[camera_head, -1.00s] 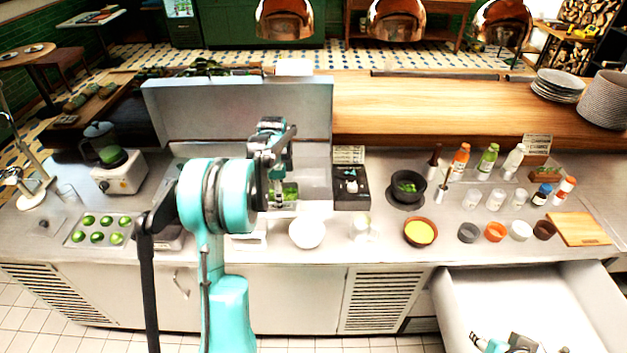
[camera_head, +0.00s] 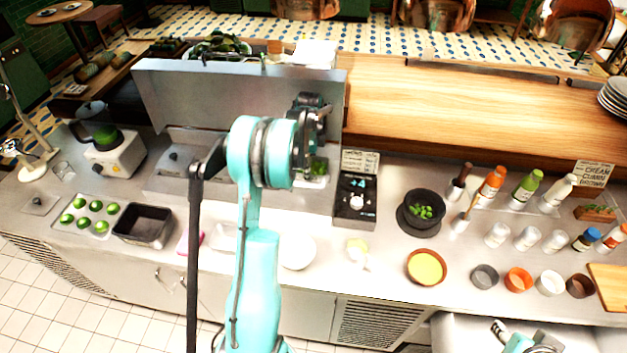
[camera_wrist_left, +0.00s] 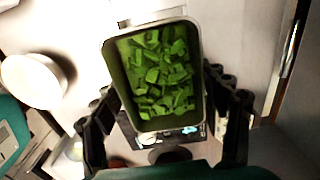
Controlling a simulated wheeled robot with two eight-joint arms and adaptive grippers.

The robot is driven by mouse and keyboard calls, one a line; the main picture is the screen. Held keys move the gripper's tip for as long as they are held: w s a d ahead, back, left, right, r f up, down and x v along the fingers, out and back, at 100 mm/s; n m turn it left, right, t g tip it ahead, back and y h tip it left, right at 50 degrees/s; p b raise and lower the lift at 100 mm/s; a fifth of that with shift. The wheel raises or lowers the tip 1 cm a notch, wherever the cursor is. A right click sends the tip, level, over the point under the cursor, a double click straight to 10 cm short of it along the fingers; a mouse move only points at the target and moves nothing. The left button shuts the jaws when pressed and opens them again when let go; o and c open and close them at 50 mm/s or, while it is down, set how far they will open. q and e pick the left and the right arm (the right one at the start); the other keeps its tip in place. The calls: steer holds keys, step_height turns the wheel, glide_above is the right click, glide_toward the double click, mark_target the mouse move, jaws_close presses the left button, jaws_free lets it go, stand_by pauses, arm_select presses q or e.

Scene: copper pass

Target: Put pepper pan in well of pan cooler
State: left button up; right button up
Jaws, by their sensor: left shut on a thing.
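The pepper pan (camera_wrist_left: 155,75), a deep rectangular pan of chopped green pepper, fills the middle of the left wrist view. My left gripper (camera_wrist_left: 165,120) is shut on it, with dark fingers along both sides. In the head view the pan (camera_head: 318,168) shows partly behind my left arm, at the right end of the pan cooler. The steel pan cooler (camera_head: 175,178) has its lid (camera_head: 235,95) raised. My arm hides much of its top, and I cannot tell whether the pan is above or inside a well. My right gripper (camera_head: 530,345) is partly visible at the bottom edge; its fingers are unclear.
A mortar (camera_head: 421,208), a yellow-filled bowl (camera_head: 426,267) and several bottles stand further right. A dark empty tray (camera_head: 145,226) and a lime tray (camera_head: 88,216) lie left. A white bowl (camera_head: 298,252) sits in front.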

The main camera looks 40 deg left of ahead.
arm_select(q)
step_height(320, 180, down, 2)
steer(key=shift+w+f, duration=0.15)
step_height(320, 180, down, 3)
steer(key=shift+r, duration=0.1)
steer(key=shift+f, duration=0.45)
steer(key=shift+b, duration=0.3)
steer(key=shift+f, duration=0.15)
steer(key=o, duration=1.5)
steer(key=shift+c, duration=0.2)
